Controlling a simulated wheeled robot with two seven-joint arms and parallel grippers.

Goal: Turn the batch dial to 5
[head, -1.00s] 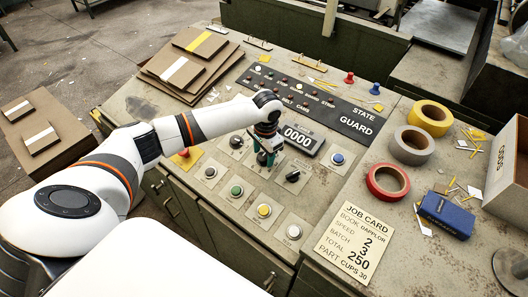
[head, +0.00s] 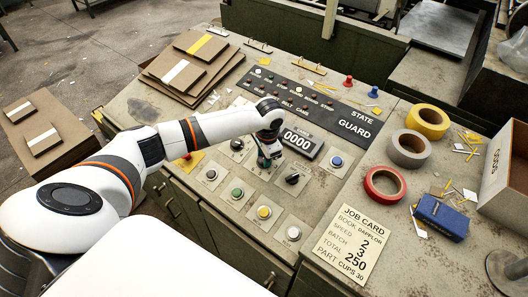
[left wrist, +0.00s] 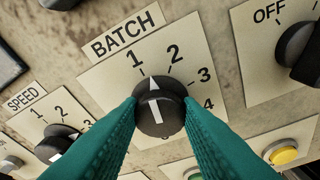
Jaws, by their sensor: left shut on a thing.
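The batch dial (left wrist: 160,116) is a round black knob on a cream plate (left wrist: 110,75) marked BATCH in the left wrist view. Its white pointer aims between the 1 and the 2. The numbers 3 and 4 show on the right; any 5 is hidden behind a finger. My left gripper (head: 265,163) is shut on the knob, with one green finger on each side of it. In the head view the gripper covers the dial. My right gripper is in neither view.
The speed dial (left wrist: 58,140) lies left of the batch dial. Another knob (left wrist: 300,48) marked OFF is to the right, with a yellow button (left wrist: 284,153) below. The job card (head: 348,240) reads batch 3. The counter display (head: 297,141) shows 0000.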

